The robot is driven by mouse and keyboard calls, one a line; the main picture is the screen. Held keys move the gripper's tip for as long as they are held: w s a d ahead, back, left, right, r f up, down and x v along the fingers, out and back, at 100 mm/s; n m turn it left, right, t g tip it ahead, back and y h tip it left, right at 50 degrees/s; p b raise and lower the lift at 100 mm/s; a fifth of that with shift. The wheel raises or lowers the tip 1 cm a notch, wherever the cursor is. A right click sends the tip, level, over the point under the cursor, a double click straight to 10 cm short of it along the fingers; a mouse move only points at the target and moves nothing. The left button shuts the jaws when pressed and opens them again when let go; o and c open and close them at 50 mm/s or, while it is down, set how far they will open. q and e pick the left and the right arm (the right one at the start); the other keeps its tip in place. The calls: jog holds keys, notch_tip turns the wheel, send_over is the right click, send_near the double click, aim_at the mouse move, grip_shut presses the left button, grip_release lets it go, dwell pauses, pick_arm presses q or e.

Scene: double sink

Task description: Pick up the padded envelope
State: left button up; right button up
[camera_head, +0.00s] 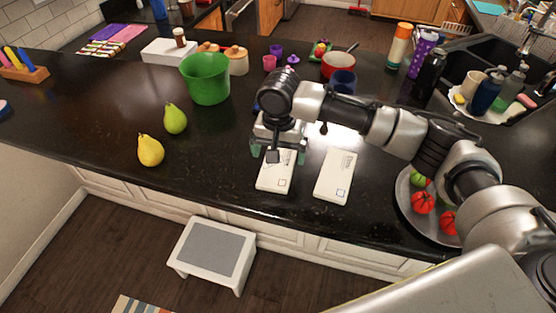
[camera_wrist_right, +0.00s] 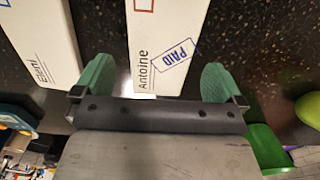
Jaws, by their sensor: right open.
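Two white, thick, flat packages lie side by side on the dark counter; I cannot tell which of them is the padded envelope. The left package (camera_head: 274,183) is under my right gripper (camera_head: 278,154), which partly hides it. In the wrist view this package (camera_wrist_right: 160,40) reads "Antoine" with a blue "PAID" stamp, and its end lies between the two green fingertips (camera_wrist_right: 157,82). My right gripper is open, with a gap on each side. The right package (camera_head: 335,176) lies a little apart; it also shows in the wrist view (camera_wrist_right: 42,40). My left gripper is out of view.
A metal tray (camera_head: 408,208) with red and green produce lies to the right. A green pot (camera_head: 205,78), a green pear (camera_head: 175,118) and a yellow pear (camera_head: 150,150) stand to the left. The counter's front edge is close to both packages. A sink is at the back right.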

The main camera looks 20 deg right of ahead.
aim_at(278, 165)
notch_tip(278, 165, down, 2)
jog(key=shift+a+f+p, duration=0.1)
jog(key=shift+f+p, duration=0.05)
jog(key=shift+p, duration=0.2)
jog(key=shift+f, duration=0.45)
jog(key=shift+c, duration=0.2)
jog(key=c, duration=0.8)
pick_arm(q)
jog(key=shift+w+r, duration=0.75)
